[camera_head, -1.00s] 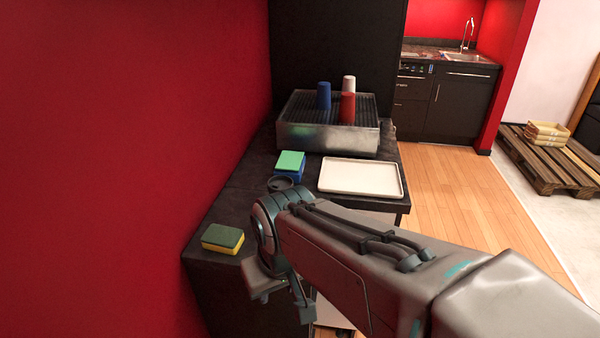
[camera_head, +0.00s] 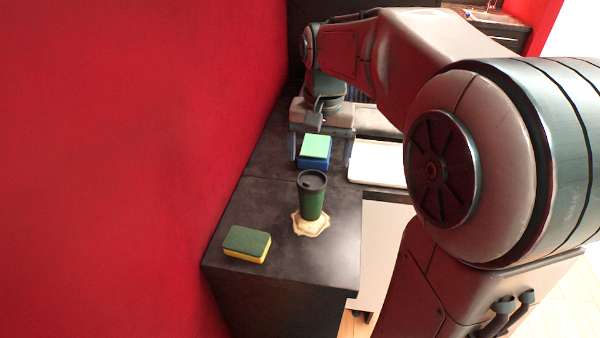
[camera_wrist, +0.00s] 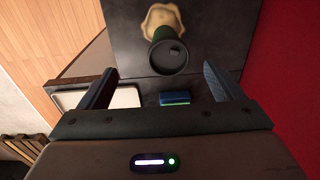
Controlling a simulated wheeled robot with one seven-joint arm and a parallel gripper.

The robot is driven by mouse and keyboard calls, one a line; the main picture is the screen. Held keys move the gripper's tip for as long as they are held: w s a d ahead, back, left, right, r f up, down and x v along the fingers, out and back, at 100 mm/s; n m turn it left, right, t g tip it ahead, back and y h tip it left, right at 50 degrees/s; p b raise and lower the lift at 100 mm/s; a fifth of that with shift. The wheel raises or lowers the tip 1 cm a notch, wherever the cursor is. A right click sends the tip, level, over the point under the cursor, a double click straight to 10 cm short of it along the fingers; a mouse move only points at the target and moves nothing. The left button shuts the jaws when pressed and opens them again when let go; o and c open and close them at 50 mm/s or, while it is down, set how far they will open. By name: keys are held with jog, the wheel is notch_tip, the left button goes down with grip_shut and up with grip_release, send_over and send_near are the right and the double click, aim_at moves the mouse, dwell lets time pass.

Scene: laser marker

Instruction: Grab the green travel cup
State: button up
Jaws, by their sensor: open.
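The green travel cup (camera_head: 311,204) with a dark lid stands upright on a pale, wavy-edged mat (camera_head: 310,224) on the dark counter. My gripper (camera_head: 321,161) is open and empty, behind the cup in the head view, over the area of a green-and-blue block. In the wrist view the cup (camera_wrist: 166,57) shows lid-first, beyond the gap between my two spread fingers (camera_wrist: 160,70). The fingers do not touch it. The pale mat (camera_wrist: 166,19) shows past it.
A green-and-yellow sponge (camera_head: 247,244) lies left of the cup near the front. A green-and-blue block (camera_head: 314,150) sits behind it. A white tray (camera_head: 377,165) lies at the back right. A red wall (camera_head: 130,150) borders the counter's left side.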

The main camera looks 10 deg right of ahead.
aim_at(312, 178)
jog(key=shift+m+g, duration=0.3)
jog(key=shift+m, duration=0.2)
jog(key=w+f, duration=0.1)
jog(key=f, duration=0.1)
jog(key=w+f, duration=0.1)
jog(key=f, duration=0.2)
jog(key=w+f, duration=0.1)
jog(key=f, duration=0.1)
jog(key=shift+w+a+f, duration=0.15)
jog(key=shift+w, duration=0.2)
jog(key=shift+s+f+p, duration=0.15)
jog(key=shift+f+p, duration=0.4)
jog(key=shift+f, duration=2.15)
jog(key=c, duration=0.8)
